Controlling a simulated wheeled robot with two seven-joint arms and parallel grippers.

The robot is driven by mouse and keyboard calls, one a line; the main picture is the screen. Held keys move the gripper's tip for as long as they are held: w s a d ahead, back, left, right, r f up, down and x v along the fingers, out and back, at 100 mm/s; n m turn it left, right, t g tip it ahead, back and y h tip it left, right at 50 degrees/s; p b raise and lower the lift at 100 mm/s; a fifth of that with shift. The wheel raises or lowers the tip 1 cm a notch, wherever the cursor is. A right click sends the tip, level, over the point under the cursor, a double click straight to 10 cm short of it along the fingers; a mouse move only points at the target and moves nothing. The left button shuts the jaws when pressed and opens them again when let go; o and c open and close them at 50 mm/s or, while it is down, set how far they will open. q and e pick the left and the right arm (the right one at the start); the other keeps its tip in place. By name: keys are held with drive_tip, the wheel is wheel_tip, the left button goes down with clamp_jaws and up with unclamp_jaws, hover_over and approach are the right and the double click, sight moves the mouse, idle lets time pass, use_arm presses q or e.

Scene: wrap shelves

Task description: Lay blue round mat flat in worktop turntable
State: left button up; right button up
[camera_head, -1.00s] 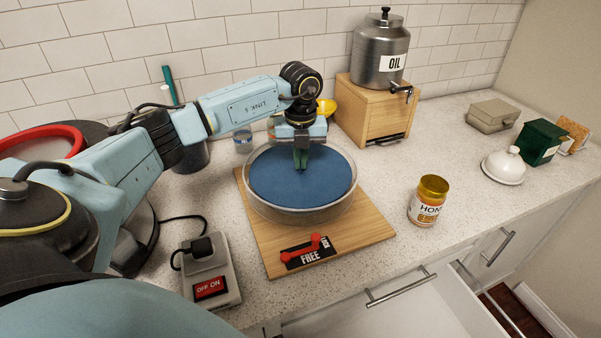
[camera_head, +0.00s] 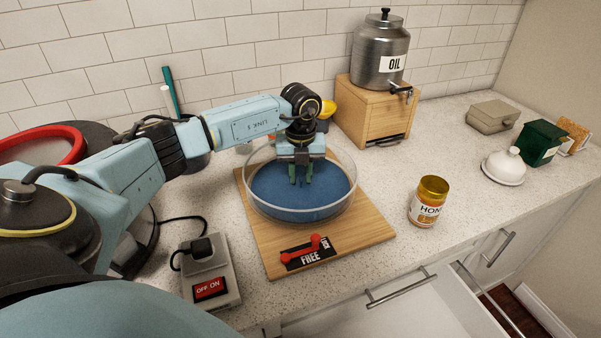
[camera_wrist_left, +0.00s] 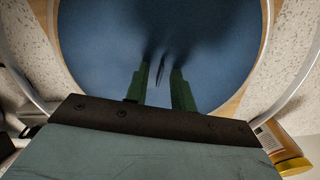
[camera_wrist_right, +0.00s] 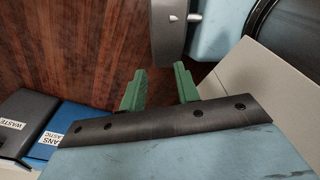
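The blue round mat (camera_head: 275,194) lies low inside the clear-walled round turntable (camera_head: 262,213) and looks level there. The turntable stands on a wooden board on the worktop. My left gripper (camera_head: 301,183) points down inside the rim, over the mat, with its green fingers apart. In the left wrist view the mat (camera_wrist_left: 220,40) fills the middle, and a thin dark shape, a tab or a shadow, shows between the fingertips (camera_wrist_left: 160,66). I cannot tell whether the fingertips touch the mat. My right gripper (camera_wrist_right: 158,80) is open and empty, away from the worktop.
A red lever on a plate marked FREE (camera_head: 307,252) sits at the board's front. A honey jar (camera_head: 428,202) stands to the right, a switch box (camera_head: 210,275) to the left, and the oil can (camera_head: 381,50) on a wooden stand behind. A drawer is open below the worktop.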

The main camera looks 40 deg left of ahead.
use_arm(q)
wheel_tip(320, 180, up, 12)
drive_tip(key=shift+r, duration=0.2)
idle(0.4)
